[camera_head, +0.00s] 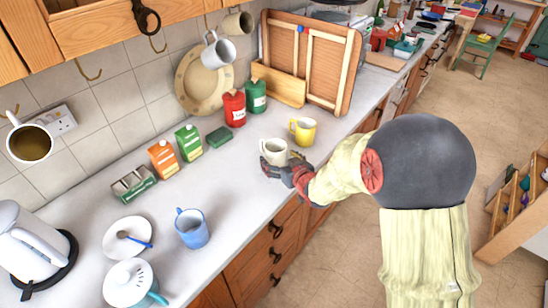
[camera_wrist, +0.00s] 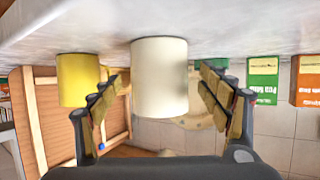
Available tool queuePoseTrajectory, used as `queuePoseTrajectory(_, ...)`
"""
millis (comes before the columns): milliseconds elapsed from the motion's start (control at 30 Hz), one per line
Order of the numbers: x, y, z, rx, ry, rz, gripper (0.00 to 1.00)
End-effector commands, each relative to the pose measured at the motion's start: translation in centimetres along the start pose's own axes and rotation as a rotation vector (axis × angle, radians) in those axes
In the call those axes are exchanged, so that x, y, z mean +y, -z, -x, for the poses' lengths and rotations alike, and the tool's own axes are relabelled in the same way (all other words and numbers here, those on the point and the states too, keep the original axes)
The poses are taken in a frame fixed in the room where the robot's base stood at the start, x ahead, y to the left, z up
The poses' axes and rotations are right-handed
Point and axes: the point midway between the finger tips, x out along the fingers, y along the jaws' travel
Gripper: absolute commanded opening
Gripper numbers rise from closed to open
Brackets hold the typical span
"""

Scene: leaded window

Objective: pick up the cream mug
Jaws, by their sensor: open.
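The cream mug (camera_head: 273,151) stands upright on the counter (camera_head: 235,190) near its front edge. My gripper (camera_head: 281,163) is at the mug, low over the counter, with its fingers spread. In the wrist view, which shows the counter at the top, the cream mug (camera_wrist: 160,78) stands between the two open fingers of my gripper (camera_wrist: 162,84). The far side of the mug is hidden.
A yellow mug (camera_head: 303,131) stands just behind and right of the cream mug; it also shows beside the left finger in the wrist view (camera_wrist: 78,80). Red (camera_head: 234,108) and green (camera_head: 256,96) canisters stand by the wall. A blue mug (camera_head: 192,228) is nearer; counter between is clear.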

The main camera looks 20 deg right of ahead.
Motion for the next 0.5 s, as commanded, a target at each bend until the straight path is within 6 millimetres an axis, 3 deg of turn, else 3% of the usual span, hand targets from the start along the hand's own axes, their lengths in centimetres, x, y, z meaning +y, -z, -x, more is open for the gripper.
queuePoseTrajectory(233,0.1,-0.3,-3.6,0.000,0.000,0.000,0.77)
queuePoseTrajectory(500,0.1,-0.1,-4.7,0.001,-0.001,0.000,0.77)
